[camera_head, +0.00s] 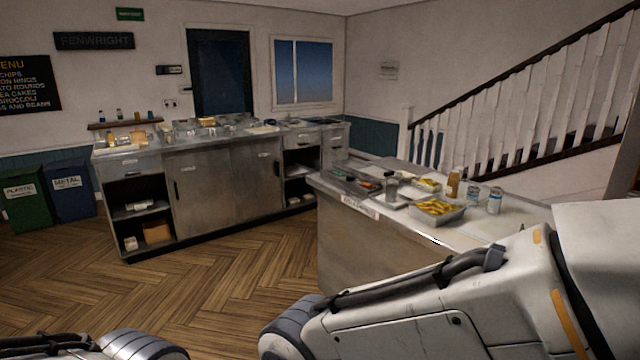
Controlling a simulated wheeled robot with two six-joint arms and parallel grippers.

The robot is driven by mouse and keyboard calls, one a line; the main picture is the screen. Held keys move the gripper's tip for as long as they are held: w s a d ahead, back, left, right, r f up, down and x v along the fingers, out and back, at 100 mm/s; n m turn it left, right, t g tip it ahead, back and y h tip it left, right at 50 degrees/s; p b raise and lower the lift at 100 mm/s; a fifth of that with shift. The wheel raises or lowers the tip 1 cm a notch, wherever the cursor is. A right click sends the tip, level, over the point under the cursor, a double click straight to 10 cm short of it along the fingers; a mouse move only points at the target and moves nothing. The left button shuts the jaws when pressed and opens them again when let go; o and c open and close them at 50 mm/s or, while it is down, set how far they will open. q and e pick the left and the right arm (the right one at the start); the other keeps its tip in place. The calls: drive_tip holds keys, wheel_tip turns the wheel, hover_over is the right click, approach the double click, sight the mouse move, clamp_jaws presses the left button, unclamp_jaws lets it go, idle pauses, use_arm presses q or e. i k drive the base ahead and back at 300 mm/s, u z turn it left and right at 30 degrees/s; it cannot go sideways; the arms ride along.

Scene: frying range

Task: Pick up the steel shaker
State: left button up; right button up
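A small grey upright container (391,187) stands on the near counter (470,238), toward its left part. It looks like the steel shaker, but it is too small to be sure. It stands behind and to the left of a metal tray of yellow chips (438,212). My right arm crosses the lower right of the view, in front of the counter, and part of my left arm shows at the bottom left. Neither gripper shows in the view, and nothing touches the container.
An amber bottle (453,184) and two cans (494,201) stand right of the container. Shallow trays lie to its left. A long back counter (220,190) holds several items. Green (27,205) and blue (72,190) bins stand at left. The wood floor (215,270) between is clear.

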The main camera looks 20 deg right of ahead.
sight(391, 185)
drive_tip(key=u, duration=0.35)
drive_tip(key=i, duration=1.5)
drive_tip(key=z, duration=0.45)
drive_tip(key=i, duration=0.9)
drive_tip(key=z, duration=1.15)
drive_tip(key=i, duration=0.6)
drive_tip(key=z, duration=0.5)
